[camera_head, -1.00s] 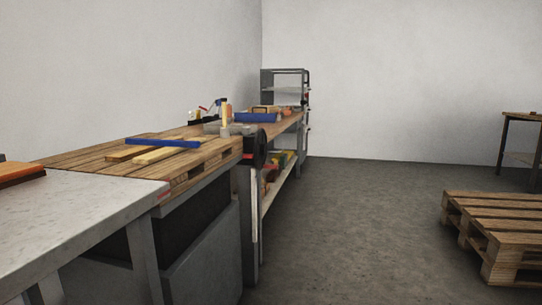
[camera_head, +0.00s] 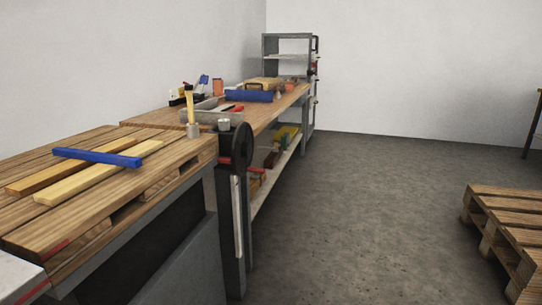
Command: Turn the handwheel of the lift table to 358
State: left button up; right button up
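The lift table (camera_head: 180,262) stands at the left with a wooden pallet (camera_head: 95,222) on top. At its right end a black handwheel (camera_head: 242,148) is mounted upright, seen nearly edge-on. A pale vertical bar (camera_head: 238,215) runs down the dark post below the wheel. A small grey cylinder (camera_head: 224,125) sits beside the wheel. No number or scale can be read. Neither of my grippers is in view.
Two wooden strips and a blue bar (camera_head: 97,157) lie on the pallet. A workbench (camera_head: 165,118) with tools and a grey shelf (camera_head: 287,58) stand behind. Another pallet (camera_head: 505,225) lies at the right. The concrete floor (camera_head: 370,220) between is clear.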

aim_at(242, 147)
jog(key=i+l+u, duration=0.35)
jog(key=i+l, duration=0.2)
jog(key=i, duration=0.25)
jog(key=i+l+u, duration=0.3)
jog(key=i+l, duration=0.45)
